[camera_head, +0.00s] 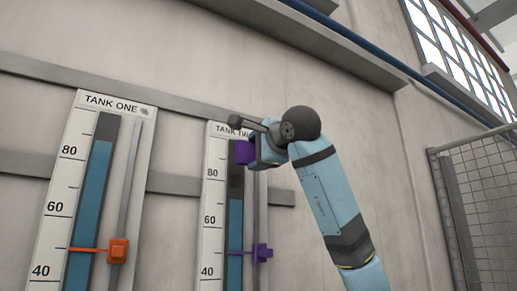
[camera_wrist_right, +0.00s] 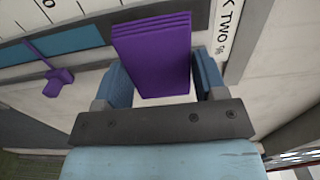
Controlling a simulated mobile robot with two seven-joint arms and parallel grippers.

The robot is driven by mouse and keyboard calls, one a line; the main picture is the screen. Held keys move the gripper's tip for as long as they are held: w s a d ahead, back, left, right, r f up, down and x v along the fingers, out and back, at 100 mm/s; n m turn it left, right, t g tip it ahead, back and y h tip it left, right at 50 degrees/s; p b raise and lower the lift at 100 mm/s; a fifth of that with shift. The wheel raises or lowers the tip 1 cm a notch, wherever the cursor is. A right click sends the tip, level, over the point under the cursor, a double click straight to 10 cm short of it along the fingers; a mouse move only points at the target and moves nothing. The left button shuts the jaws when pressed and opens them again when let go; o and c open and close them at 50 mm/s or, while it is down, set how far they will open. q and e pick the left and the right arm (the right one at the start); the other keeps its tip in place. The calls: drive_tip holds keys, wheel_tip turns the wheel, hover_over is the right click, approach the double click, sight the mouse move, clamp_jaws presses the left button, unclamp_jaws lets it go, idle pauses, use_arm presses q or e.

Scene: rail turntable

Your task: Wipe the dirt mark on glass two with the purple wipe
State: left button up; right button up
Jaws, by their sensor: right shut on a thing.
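The purple wipe (camera_head: 245,152) is a folded block held at the upper part of the tank two gauge. It also shows in the right wrist view (camera_wrist_right: 152,50), between the two blue fingers. My right gripper (camera_head: 260,152) is shut on it, just right of the glass. Glass two (camera_head: 235,217) is an upright tube, blue below and dark grey above, beside a white scale marked TANK TWO. The wipe overlaps its upper end; I cannot tell whether they touch. I cannot make out the dirt mark; the wipe may hide it. My left gripper is not in view.
A purple pointer (camera_head: 262,253) sits on the tank two rail below my gripper. The tank one gauge (camera_head: 98,185) with its orange pointer (camera_head: 118,251) stands left. Grey rails (camera_head: 175,184) cross the wall. A mesh fence (camera_head: 485,205) stands at right.

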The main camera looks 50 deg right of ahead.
sight(248, 162)
drive_tip(key=f, duration=0.1)
drive_tip(key=w+a+f, duration=0.1)
drive_tip(key=shift+w+a+f, duration=0.1)
drive_tip(key=shift+a+f, duration=0.1)
drive_tip(key=shift+f, duration=0.1)
drive_tip(key=shift+f+x, duration=0.15)
drive_tip(key=shift+x, duration=1.25)
drive_tip(key=shift+f+x, duration=0.2)
drive_tip(key=shift+x, duration=1.25)
drive_tip(key=shift+x, duration=1.25)
